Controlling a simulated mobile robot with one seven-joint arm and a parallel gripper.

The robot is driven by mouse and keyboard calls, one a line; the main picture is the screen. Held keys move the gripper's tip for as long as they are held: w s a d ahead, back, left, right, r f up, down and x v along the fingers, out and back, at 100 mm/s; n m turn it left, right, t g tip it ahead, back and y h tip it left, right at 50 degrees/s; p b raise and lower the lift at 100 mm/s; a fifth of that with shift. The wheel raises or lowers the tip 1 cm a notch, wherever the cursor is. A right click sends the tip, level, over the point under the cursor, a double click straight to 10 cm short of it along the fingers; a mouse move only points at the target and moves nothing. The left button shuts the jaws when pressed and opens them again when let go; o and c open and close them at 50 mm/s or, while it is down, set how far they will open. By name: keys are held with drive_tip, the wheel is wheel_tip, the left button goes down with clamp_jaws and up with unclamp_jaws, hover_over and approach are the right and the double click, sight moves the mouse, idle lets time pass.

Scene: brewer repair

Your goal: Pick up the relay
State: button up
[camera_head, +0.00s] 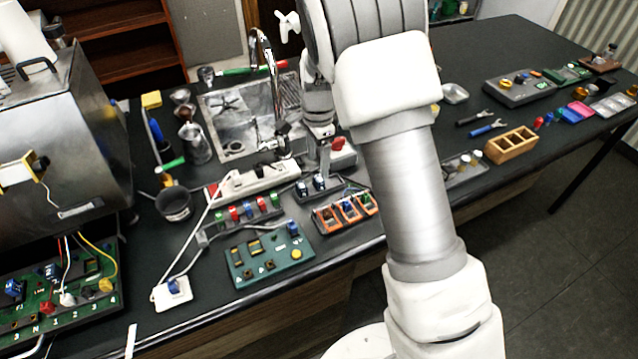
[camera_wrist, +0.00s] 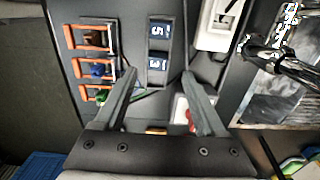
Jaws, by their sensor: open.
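I cannot tell for sure which part is the relay. Two small dark blue blocks with white marks sit in a dark holder (camera_head: 311,187), and they also show in the wrist view, the upper block (camera_wrist: 160,32) above the lower block (camera_wrist: 157,64). My gripper (camera_wrist: 159,73) is open and empty, with the lower block seen between its fingertips. A blue cube (camera_head: 14,288) also sits on the green board at the left.
An orange three-slot rack (camera_head: 345,213) with small coloured parts stands beside the holder. A white power strip (camera_head: 256,181) lies behind it. A green board (camera_head: 268,257) is near the front edge.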

sight(319, 178)
wheel_tip(319, 178, down, 5)
drive_tip(key=shift+s+d+p, duration=0.1)
drive_tip(key=shift+s+p, duration=0.05)
drive_tip(key=shift+p, duration=0.2)
clamp_jaws()
